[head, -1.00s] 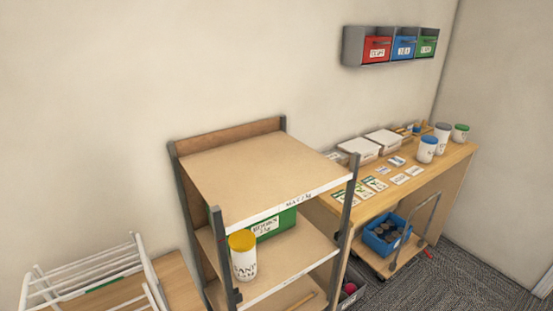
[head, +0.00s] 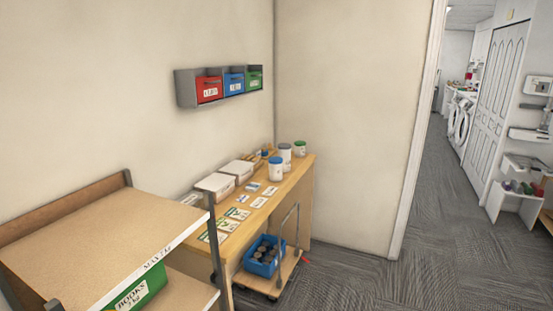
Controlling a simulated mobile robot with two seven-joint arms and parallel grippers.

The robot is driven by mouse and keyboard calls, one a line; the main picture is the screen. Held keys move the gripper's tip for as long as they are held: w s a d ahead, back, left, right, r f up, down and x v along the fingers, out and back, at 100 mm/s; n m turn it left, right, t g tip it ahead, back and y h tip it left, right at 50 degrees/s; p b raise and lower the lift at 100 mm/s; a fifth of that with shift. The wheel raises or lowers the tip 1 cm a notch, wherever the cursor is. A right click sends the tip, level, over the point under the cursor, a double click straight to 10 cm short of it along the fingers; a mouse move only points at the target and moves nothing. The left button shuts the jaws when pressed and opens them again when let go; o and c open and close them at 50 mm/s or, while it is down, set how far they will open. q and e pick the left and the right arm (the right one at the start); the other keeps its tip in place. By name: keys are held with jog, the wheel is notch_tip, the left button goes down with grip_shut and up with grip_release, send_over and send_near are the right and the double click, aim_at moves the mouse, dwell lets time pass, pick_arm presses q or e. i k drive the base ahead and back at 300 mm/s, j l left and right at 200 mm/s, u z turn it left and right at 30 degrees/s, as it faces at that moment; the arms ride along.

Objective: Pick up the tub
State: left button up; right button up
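Several lidded tubs stand at the far end of the wooden desk: a white tub with a blue lid (head: 275,169), a tub with a grey-blue lid (head: 285,156) behind it, and a white tub with a green lid (head: 300,149). I cannot tell which tub the task means. Neither gripper is in view.
A shelf unit (head: 95,240) with a green box (head: 142,288) fills the lower left. The desk (head: 262,208) holds white boxes and cards. A trolley with a blue bin (head: 265,262) stands under it. Carpet is open at right, past the doorway (head: 415,130).

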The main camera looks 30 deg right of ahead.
aim_at(285, 150)
jog(key=i+l+u, duration=0.1)
jog(key=l, duration=0.55)
jog(key=i+l+u, duration=0.15)
jog(key=l, duration=0.5)
jog(key=i+l+u, duration=0.1)
jog(key=l, duration=0.55)
jog(key=i+l+u, duration=0.15)
jog(key=l, duration=0.45)
jog(key=l+u, duration=0.2)
jog(key=l, duration=0.4)
jog(key=l+u, duration=0.15)
jog(key=l, duration=0.45)
jog(key=l+u, duration=0.2)
jog(key=l, duration=0.4)
jog(key=l+u, duration=0.15)
jog(key=l, duration=0.5)
jog(key=k+l+u, duration=0.15)
jog(key=l, duration=0.45)
jog(key=l+u, duration=0.2)
jog(key=l, duration=0.4)
jog(key=k, duration=0.1)
